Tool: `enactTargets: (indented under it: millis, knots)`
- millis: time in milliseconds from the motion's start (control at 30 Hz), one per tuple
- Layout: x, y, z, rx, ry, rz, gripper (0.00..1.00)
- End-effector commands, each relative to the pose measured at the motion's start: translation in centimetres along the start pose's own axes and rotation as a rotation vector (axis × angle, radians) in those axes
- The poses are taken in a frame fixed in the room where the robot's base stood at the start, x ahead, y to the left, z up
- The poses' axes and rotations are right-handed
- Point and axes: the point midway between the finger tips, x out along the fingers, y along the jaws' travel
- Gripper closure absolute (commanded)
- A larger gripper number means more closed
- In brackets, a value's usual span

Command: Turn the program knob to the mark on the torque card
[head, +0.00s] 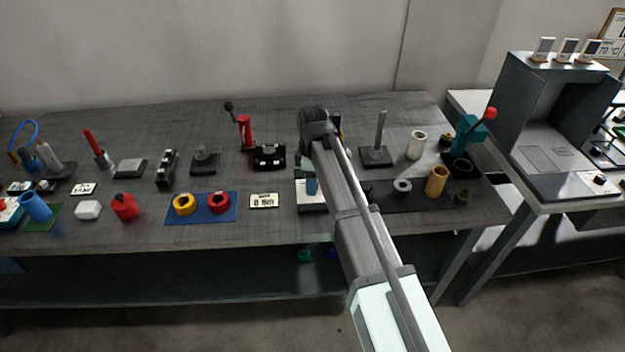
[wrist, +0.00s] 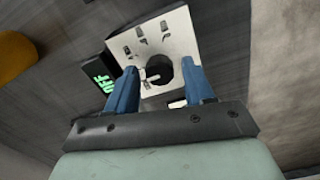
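The white panel (wrist: 180,30) with small dark marks fills the middle of the wrist view. A dark round program knob (wrist: 161,73) with a light pointer shows on it. My gripper (wrist: 157,66) has two blue fingers, spread apart on either side of the knob in the picture; I cannot tell whether they touch it. In the head view, my gripper (head: 311,186) is mostly hidden behind my arm, over a white device (head: 312,207). A small white card (head: 264,201) with dark print lies left of the device and may be the torque card; its print is too small to read.
A green-lit OFF display (wrist: 103,84) is beside the panel. Yellow and red rings (head: 184,204) sit on a blue mat (head: 208,219) to the left. A black device (head: 268,157) stands behind, and an orange cylinder (head: 436,181) to the right.

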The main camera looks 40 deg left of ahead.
Motion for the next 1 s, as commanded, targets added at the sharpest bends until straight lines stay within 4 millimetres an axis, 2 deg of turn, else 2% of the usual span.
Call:
enactTargets:
  millis: [67,500,767,1000]
  knots:
    - [-0.01,0.0,0.0,0.0,0.0,0.0,0.56]
    - [-0.02,-0.01,0.0,0.0,0.0,0.0,0.98]
    - [-0.02,-0.01,0.0,0.026,0.0,-0.001,0.98]
    - [-0.02,0.02,-0.01,0.144,-0.001,-0.001,0.98]
